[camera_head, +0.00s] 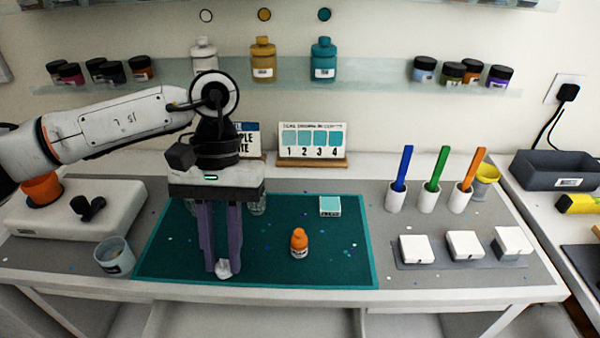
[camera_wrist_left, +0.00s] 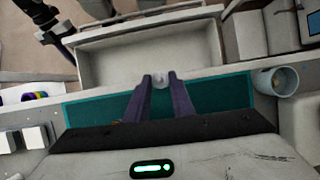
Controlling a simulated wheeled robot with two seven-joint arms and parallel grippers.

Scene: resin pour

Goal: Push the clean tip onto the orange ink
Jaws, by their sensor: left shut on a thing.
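The orange ink (camera_head: 299,243) is a small orange bottle standing upright on the teal mat (camera_head: 340,270), right of my left gripper. My left gripper (camera_head: 222,266) points down over the front left of the mat, its purple fingers shut on a small whitish, translucent piece, which looks like the clean tip (camera_head: 223,270). The tip also shows between the fingertips (camera_wrist_left: 160,80) in the left wrist view. The tip is apart from the orange ink. Whether the tip touches the mat I cannot tell.
Clear glass containers (camera_head: 257,204) stand partly hidden behind my left gripper. A small teal-topped box (camera_head: 330,206) lies at the mat's back. A cup (camera_head: 115,256) stands left of the mat. White cups with coloured sticks (camera_head: 429,198) and white blocks (camera_head: 465,245) are at right.

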